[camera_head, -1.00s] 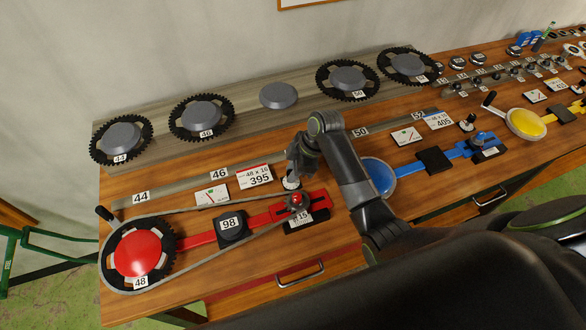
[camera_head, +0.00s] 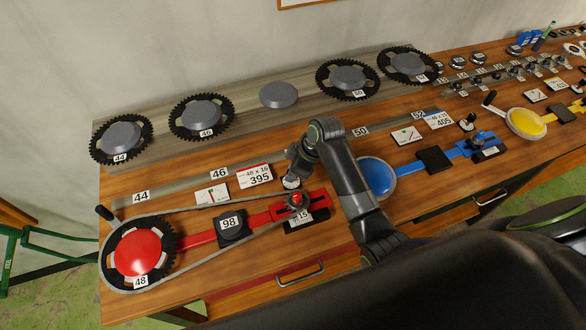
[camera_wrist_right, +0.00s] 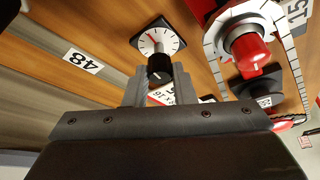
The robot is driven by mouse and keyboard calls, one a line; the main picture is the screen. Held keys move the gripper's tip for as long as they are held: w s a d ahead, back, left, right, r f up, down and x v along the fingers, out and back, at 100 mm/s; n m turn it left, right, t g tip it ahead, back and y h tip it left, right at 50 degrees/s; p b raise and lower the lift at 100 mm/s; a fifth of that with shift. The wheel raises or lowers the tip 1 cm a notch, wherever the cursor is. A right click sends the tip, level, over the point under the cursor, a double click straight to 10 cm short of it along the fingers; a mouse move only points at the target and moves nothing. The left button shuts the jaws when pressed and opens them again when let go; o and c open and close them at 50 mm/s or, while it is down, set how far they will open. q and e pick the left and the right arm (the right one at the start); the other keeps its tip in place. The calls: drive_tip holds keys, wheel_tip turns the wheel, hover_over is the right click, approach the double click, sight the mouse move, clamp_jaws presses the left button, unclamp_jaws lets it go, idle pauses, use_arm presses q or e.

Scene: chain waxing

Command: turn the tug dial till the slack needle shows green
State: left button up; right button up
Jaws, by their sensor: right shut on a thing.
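The tug dial, a white-faced dial (camera_wrist_right: 166,38) with a black knob (camera_wrist_right: 159,68), sits between my right gripper's fingers (camera_wrist_right: 155,85) in the right wrist view. The gripper is shut on that knob. In the head view my right gripper (camera_head: 292,176) points down at the dial (camera_head: 291,184), behind the red slider. The slack gauge (camera_head: 212,194) is a small white plate left of the 395 card. A green mark shows on it, but its needle is too small to read surely. A chain (camera_head: 200,268) runs round the red-hubbed sprocket (camera_head: 138,253) and the red knob's end. My left gripper is not in view.
The red slider (camera_head: 260,218) with its black 98 block (camera_head: 231,227) lies before the dial. Several loose sprockets stand along the back rail. A blue station (camera_head: 377,176) and a yellow one (camera_head: 526,122) stand to the right.

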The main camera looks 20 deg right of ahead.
drive_tip(key=o, duration=1)
drive_tip(key=shift+r, duration=0.1)
drive_tip(key=shift+v, duration=8.65)
